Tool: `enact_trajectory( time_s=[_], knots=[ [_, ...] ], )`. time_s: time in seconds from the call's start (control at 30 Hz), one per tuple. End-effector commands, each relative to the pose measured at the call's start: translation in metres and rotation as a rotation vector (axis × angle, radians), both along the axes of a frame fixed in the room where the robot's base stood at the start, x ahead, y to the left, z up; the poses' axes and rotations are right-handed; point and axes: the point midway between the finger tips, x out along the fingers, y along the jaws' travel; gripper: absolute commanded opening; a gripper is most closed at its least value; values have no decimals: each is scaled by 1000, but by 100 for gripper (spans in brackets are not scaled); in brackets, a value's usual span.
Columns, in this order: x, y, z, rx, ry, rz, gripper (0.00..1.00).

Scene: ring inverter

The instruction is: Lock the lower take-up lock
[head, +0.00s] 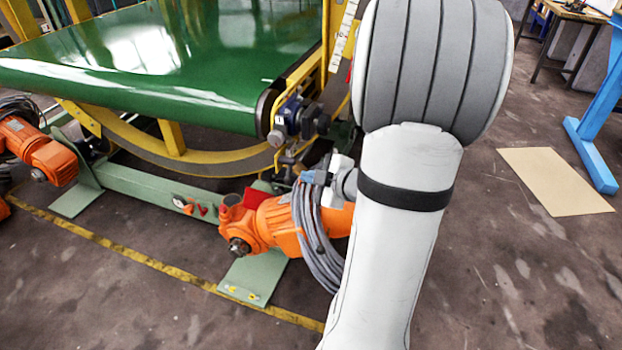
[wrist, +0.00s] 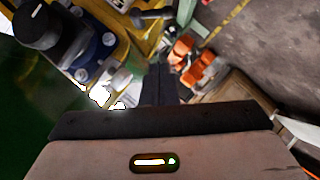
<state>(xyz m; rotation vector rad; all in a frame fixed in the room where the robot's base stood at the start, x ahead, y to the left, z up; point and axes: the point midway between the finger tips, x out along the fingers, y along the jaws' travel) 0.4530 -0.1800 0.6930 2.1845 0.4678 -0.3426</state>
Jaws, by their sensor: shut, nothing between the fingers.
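A blue and black unit with metal bolts (head: 290,117) sits at the near right corner of the green belt. It looks like take-up hardware, but I cannot tell which part is the lower lock or how it is set. In the wrist view, a blue bolted body (wrist: 97,52) and a black round knob (wrist: 36,25) fill the upper left. A dark lever-like bar (wrist: 152,14) shows at the top. My gripper (wrist: 160,72) is shut and empty, its dark fingers to the right of the blue body. In the head view my arm partly hides this area.
The green belt (head: 150,60) and yellow curved ring frame (head: 215,160) lie left of my arm. A green base beam (head: 150,190) runs left. Floor at right is open around a tan sheet (head: 553,180).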

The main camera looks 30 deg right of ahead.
Motion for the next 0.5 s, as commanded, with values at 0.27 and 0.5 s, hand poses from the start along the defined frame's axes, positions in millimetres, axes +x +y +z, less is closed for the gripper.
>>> enact_trajectory(
  time_s=[0.27,0.5],
  knots=[
    [56,14,-30,-1,0,5,0],
    [82,5,-52,0,1,-2,0]
  ],
)
